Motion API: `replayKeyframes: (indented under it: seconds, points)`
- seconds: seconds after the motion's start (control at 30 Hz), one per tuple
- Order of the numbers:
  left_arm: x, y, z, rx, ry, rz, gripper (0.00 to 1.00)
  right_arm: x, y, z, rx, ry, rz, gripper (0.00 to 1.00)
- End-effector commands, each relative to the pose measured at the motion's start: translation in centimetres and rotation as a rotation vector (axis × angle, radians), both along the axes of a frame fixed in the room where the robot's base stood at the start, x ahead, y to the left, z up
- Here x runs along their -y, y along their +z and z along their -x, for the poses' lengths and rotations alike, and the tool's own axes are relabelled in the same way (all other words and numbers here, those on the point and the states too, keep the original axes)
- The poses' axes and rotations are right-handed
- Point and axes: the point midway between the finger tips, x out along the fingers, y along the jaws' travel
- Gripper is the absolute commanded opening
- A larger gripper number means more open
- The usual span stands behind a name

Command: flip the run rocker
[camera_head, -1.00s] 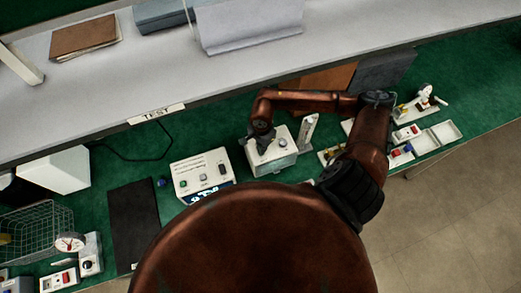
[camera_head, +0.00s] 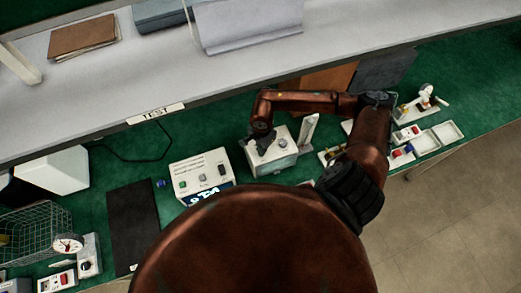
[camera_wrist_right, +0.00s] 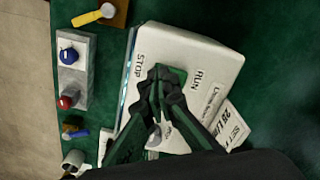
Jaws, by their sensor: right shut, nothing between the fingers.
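The white pump box (camera_head: 285,160) stands on the green mat under my right gripper. In the right wrist view its top (camera_wrist_right: 205,50) carries the printed words STOP and RUN and a smaller label. My right gripper (camera_wrist_right: 168,72) is shut and empty, its fingertips at the box top between the STOP and RUN words. The rocker itself is hidden behind the fingers, so I cannot tell its position or whether they touch it. In the head view the right gripper (camera_head: 260,138) is small, at the box's back left. My left gripper is not in view.
A white control box (camera_head: 202,172) with buttons and a lit display stands left of the pump box. A clear upright tube (camera_head: 308,130) stands close at its right. Small trays (camera_head: 425,143) and fittings lie further right. A grey shelf (camera_head: 250,65) runs behind.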

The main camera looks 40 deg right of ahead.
Motion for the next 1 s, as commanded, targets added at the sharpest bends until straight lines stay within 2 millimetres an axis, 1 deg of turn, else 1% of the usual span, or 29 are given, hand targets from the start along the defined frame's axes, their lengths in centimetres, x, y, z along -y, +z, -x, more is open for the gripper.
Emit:
replayKeyframes:
  seconds: [0.2, 0.8, 1.0]
  points:
    - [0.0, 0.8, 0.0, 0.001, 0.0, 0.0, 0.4, 0.1, 1.8, -0.1, 0.002, 0.0, 0.001, 0.0]
    - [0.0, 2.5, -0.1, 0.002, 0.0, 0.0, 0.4, 0.0, 6.4, -0.1, 0.002, 0.0, 0.0, 0.0]
    - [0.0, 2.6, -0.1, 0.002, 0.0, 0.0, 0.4, 0.0, 6.8, 0.0, 0.002, 0.0, 0.0, 0.0]
